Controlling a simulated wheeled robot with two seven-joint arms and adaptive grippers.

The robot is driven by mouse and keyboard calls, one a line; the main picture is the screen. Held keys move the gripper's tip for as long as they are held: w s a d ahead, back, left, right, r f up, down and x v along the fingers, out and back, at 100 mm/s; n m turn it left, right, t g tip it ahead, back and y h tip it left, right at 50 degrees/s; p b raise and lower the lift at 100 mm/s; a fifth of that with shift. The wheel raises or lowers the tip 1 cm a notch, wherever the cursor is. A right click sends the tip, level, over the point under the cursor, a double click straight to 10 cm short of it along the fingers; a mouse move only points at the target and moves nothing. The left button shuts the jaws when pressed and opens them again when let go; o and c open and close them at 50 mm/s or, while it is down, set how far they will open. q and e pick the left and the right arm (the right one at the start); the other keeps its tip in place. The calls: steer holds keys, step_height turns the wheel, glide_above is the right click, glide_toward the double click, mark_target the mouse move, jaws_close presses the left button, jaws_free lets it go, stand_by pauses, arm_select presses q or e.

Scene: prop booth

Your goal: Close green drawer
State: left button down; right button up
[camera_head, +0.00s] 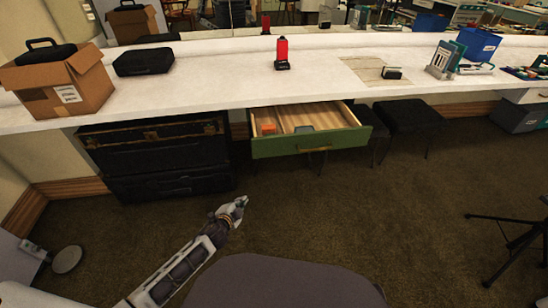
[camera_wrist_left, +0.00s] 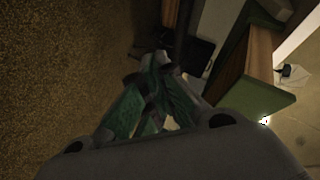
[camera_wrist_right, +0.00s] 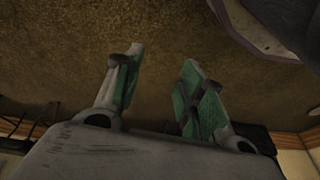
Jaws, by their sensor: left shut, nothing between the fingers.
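The green drawer (camera_head: 312,143) under the white counter is pulled out, with its wooden inside showing. An orange item and a grey-teal item lie in it. Its green front also shows at the right of the left wrist view (camera_wrist_left: 258,108). My left gripper (camera_head: 240,202) is in front of the drawer, lower and to its left, apart from it. Its fingers are together and empty in the left wrist view (camera_wrist_left: 160,62). My right gripper (camera_wrist_right: 163,62) shows only in the right wrist view, with its fingers apart and nothing between them, over the carpet.
Black cases (camera_head: 160,158) stand under the counter left of the drawer, and black stools (camera_head: 415,117) to its right. A cardboard box (camera_head: 60,85), a black case and a red lamp (camera_head: 281,55) are on the counter (camera_head: 210,70). The carpet before the drawer is clear.

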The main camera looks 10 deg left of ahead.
mark_target(285, 144)
arm_select(q)
steer(key=w+d+r+m+t+h+b, duration=0.1)
steer(key=d+r+m+h+b, duration=0.1)
steer(key=d+r+m, duration=0.3)
steer(key=d+r+m+t+h+b, duration=0.2)
steer(key=d+r+m+h+b, duration=0.1)
steer(key=r, duration=0.9)
steer(key=shift+w+d+m+h, duration=0.4)
steer(key=shift+d+m+h, duration=0.4)
steer(key=shift+d+m, duration=0.3)
arm_select(e)
step_height(285, 144, up, 12)
steer(key=s+a, duration=0.1)
steer(key=a, duration=0.1)
steer(key=shift+s+y, duration=0.25)
steer(key=shift+y, duration=0.15)
arm_select(q)
steer(key=shift+w+r, duration=0.1)
steer(key=shift+w, duration=0.05)
